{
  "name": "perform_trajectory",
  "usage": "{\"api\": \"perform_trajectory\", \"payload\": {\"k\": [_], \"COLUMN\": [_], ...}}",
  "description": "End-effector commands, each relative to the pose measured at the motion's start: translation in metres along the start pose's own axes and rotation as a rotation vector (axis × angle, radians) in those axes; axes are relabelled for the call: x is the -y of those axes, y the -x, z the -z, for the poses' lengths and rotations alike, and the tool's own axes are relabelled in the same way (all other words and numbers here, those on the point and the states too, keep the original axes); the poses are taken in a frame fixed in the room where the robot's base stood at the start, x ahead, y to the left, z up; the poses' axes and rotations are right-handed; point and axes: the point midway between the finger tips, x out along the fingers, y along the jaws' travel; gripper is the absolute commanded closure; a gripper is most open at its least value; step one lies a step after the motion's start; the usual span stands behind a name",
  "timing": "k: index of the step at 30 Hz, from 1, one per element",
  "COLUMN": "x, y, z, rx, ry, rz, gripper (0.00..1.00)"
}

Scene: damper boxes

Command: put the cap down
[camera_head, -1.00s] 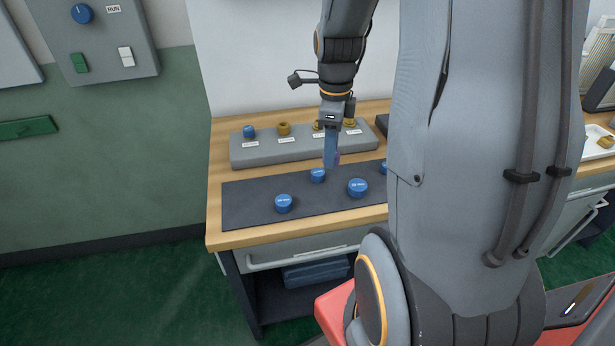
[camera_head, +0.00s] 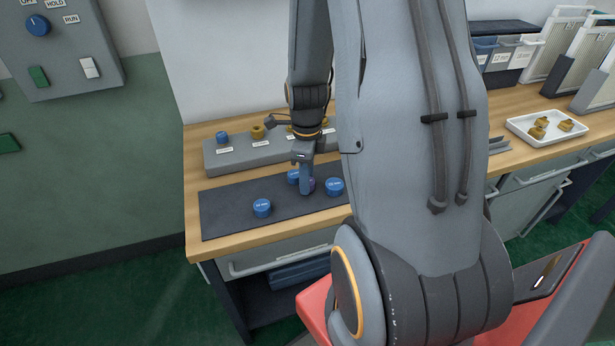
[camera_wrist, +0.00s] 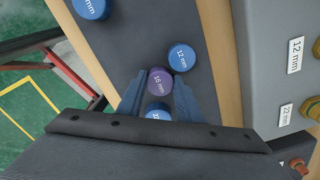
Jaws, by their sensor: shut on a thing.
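My gripper (camera_head: 307,187) is low over the dark mat (camera_head: 230,217), its blue fingers pointing down. In the wrist view its fingers (camera_wrist: 160,92) are shut on a purple cap (camera_wrist: 160,80) labelled 16 mm. Whether this cap touches the mat cannot be told. A blue cap marked 12 mm (camera_wrist: 182,57) lies close beside it. Another blue cap (camera_wrist: 157,112) shows between the fingers, partly hidden by the wrist. In the head view blue caps lie left (camera_head: 262,208), behind (camera_head: 293,176) and right (camera_head: 334,187) of the gripper.
A grey block (camera_head: 235,155) with labelled places for a blue cap and brass fittings stands behind the mat. A white tray (camera_head: 520,133) with brass pieces is on the bench at the right. My arm hides the bench's middle.

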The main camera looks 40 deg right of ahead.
Motion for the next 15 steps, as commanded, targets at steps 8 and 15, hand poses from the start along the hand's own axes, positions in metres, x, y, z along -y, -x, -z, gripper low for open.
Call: {"api": "perform_trajectory", "payload": {"k": [8,15], "x": [0.0001,0.0], "y": [-0.001,-0.0035], "z": [-0.0003,-0.0002], "rx": [0.0,0.0], "ry": [0.001,0.0], "rz": [0.0,0.0], "gripper": [0.94,0.49]}}
